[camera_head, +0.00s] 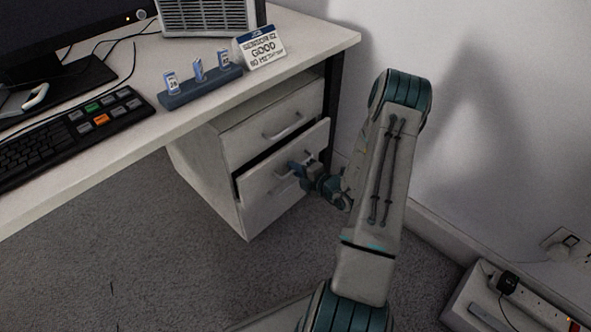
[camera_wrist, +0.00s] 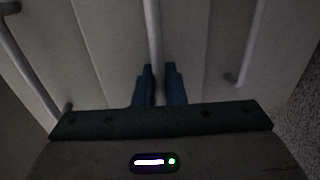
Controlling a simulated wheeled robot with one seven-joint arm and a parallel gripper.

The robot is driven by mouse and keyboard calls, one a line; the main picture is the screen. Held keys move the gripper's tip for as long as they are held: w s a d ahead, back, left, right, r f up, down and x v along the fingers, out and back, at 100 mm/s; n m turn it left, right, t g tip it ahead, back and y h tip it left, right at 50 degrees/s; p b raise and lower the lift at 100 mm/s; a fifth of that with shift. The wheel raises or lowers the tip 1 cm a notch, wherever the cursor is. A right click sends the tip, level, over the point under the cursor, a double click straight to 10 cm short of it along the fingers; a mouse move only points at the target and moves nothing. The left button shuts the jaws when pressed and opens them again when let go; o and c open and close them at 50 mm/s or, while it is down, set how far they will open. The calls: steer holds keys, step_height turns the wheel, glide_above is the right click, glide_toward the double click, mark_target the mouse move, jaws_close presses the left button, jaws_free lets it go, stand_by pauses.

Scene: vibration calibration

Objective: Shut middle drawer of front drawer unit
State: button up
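The front drawer unit (camera_head: 202,165) stands under the right end of the desk. Its middle drawer (camera_head: 262,192) is pulled out, with a dark gap along its top edge. My gripper (camera_head: 293,168) is at the front of this drawer, at its handle. In the wrist view, the two blue fingers of my gripper (camera_wrist: 159,78) are close together, with the middle bar handle (camera_wrist: 153,30) running between them. The fingers look shut on this handle. The lower drawer's front is hard to make out in the head view.
The top drawer (camera_head: 270,122) looks closed. The desk (camera_head: 130,140) above carries a keyboard (camera_head: 65,140), a blue holder (camera_head: 200,88) and a sign (camera_head: 262,46). A wall (camera_head: 490,130) is at the right. A power strip (camera_head: 520,300) lies at lower right. Carpet (camera_head: 150,260) in front is clear.

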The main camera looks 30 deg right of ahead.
mark_target(286, 162)
steer(key=shift+r+p+x, duration=0.2)
steer(key=shift+p+x, duration=0.05)
steer(key=shift+x, duration=0.75)
steer(key=shift+r+p+x, duration=0.25)
steer(key=shift+x, duration=0.8)
jaws_close()
steer(key=o, duration=0.5)
jaws_free()
steer(key=shift+w+a, duration=0.1)
steer(key=shift+w, duration=0.05)
steer(key=shift+r, duration=0.1)
steer(key=p+v, duration=0.1)
steer(key=v, duration=0.3)
steer(key=p+v, duration=0.2)
steer(key=v, duration=0.3)
steer(key=p+v, duration=0.1)
steer(key=v, duration=0.4)
steer(key=shift+f, duration=0.3)
